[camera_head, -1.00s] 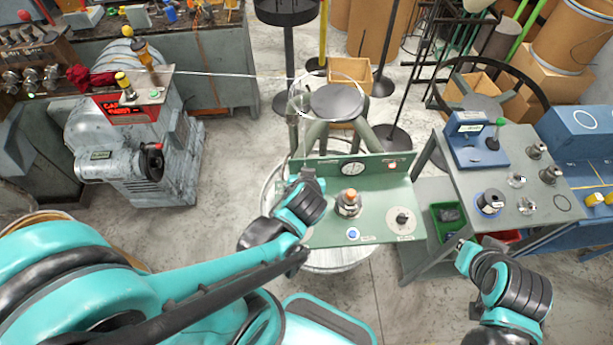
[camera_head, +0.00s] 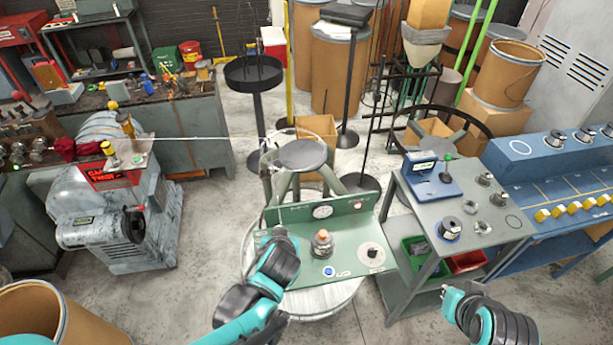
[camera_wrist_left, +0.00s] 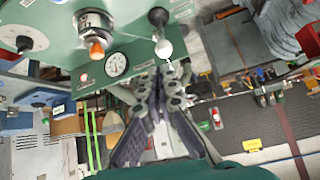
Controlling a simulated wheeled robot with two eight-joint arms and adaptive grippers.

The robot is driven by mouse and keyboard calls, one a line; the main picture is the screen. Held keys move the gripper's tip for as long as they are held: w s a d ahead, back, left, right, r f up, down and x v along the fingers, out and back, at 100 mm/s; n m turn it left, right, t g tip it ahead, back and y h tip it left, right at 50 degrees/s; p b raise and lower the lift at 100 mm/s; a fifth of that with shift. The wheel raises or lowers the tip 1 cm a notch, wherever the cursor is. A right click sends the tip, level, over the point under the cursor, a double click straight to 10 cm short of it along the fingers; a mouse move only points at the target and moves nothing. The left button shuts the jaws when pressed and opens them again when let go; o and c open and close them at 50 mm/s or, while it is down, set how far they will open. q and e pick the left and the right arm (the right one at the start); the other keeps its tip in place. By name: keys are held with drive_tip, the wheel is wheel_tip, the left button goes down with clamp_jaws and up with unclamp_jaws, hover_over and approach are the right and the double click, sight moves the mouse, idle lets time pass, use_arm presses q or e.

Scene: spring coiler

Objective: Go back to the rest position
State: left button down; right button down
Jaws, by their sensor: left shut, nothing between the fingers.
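My left gripper (camera_head: 280,231) is at the left end of the green machine panel (camera_head: 345,262), beside its upright gauge plate. In the left wrist view my left gripper (camera_wrist_left: 172,82) is shut and empty. Its fingertips are close to a pale ball knob (camera_wrist_left: 163,48); I cannot tell whether they touch. The right arm (camera_head: 490,315) is low at the right, in front of the grey side table (camera_head: 455,195).
A steel knob with an orange top (camera_head: 322,243) stands on the panel. A round stool-like plate (camera_head: 303,154) is behind it. A grey machine (camera_head: 115,215) is at left, with a wire running from it toward the plate. Bare floor lies between.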

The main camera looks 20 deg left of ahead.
use_arm(q)
drive_tip(key=s+d+f+m+h+b, duration=0.2)
drive_tip(key=s+d+b, duration=0.3)
drive_tip(key=b, duration=0.5)
drive_tip(key=shift+f+m+g+h, duration=0.35)
drive_tip(key=shift+m+g+h, duration=0.05)
drive_tip(key=shift+m+h, duration=0.5)
